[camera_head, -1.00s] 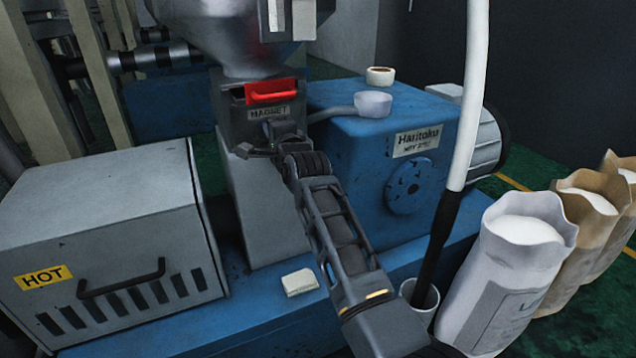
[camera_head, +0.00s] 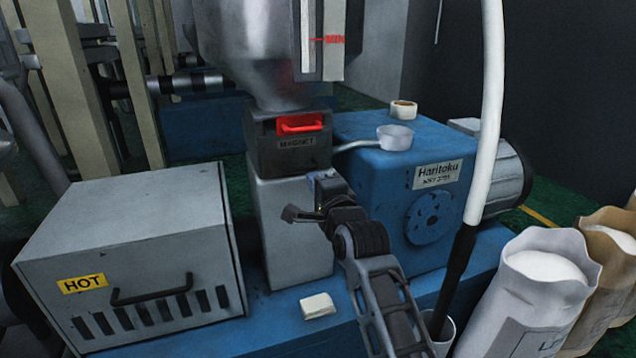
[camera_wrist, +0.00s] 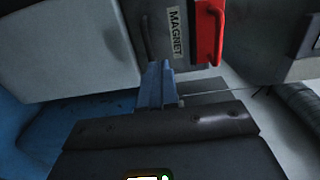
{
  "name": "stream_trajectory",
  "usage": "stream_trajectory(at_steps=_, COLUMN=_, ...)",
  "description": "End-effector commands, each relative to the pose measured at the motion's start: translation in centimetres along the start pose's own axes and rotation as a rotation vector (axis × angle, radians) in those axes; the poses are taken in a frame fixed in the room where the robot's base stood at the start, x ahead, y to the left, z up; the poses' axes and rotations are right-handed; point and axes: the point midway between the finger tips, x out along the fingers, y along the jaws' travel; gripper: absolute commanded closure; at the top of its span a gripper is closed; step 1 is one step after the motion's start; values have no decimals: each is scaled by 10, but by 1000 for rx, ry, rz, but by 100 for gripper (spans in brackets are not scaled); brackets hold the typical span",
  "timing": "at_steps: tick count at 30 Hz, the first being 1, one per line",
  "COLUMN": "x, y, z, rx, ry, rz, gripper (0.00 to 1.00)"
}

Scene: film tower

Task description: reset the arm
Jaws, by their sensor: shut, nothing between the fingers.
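My gripper (camera_head: 298,214) is in front of the grey pedestal (camera_head: 292,230) of the machine, below the magnet housing. Its fingers are together with nothing between them; they show as a narrow blue-grey pair in the wrist view (camera_wrist: 158,87). My arm reaches up to it from the bottom right. In the wrist view the red handle (camera_wrist: 208,32) is at the upper right.
A grey box marked HOT (camera_head: 130,215) stands at left. The blue Haritoku unit (camera_head: 385,175) is right of the pedestal, with a grey scoop (camera_head: 394,138) and a tape roll (camera_head: 403,109) on top. A white hose (camera_head: 484,120) and sacks (camera_head: 545,268) are at right.

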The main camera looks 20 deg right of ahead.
Motion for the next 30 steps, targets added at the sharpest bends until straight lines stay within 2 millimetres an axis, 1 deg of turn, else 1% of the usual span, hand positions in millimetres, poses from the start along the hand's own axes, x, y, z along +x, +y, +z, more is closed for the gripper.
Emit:
stream_trajectory(at_steps=3, x=-9, y=0, z=0, rx=0, ry=0, rz=0, gripper=100)
stream_trajectory(at_steps=8, x=-12, y=0, z=0, rx=-1, ry=0, rz=0, gripper=100)
stream_trajectory(at_steps=10, x=-17, y=4, z=-2, rx=-16, ry=2, rz=3, gripper=100)
stream_trajectory(at_steps=11, x=-20, y=7, z=-3, rx=-29, ry=3, rz=6, gripper=100)
stream_trajectory(at_steps=14, x=-41, y=22, z=-10, rx=-102, ry=7, rz=17, gripper=100)
stream_trajectory(at_steps=17, x=-75, y=43, z=-19, rx=-218, ry=11, rz=33, gripper=100)
stream_trajectory(at_steps=18, x=-91, y=52, z=-22, rx=-269, ry=10, rz=40, gripper=100)
stream_trajectory(at_steps=20, x=-115, y=63, z=-27, rx=-345, ry=8, rz=50, gripper=100)
stream_trajectory(at_steps=21, x=-131, y=70, z=-30, rx=-395, ry=7, rz=56, gripper=100)
stream_trajectory(at_steps=23, x=-156, y=78, z=-33, rx=-467, ry=2, rz=65, gripper=100)
stream_trajectory(at_steps=24, x=-173, y=84, z=-35, rx=-515, ry=-2, rz=72, gripper=100)
stream_trajectory(at_steps=25, x=-186, y=87, z=-36, rx=-550, ry=-5, rz=76, gripper=100)
stream_trajectory(at_steps=29, x=-241, y=97, z=-40, rx=-697, ry=-22, rz=96, gripper=100)
stream_trajectory(at_steps=30, x=-258, y=99, z=-41, rx=-741, ry=-28, rz=102, gripper=100)
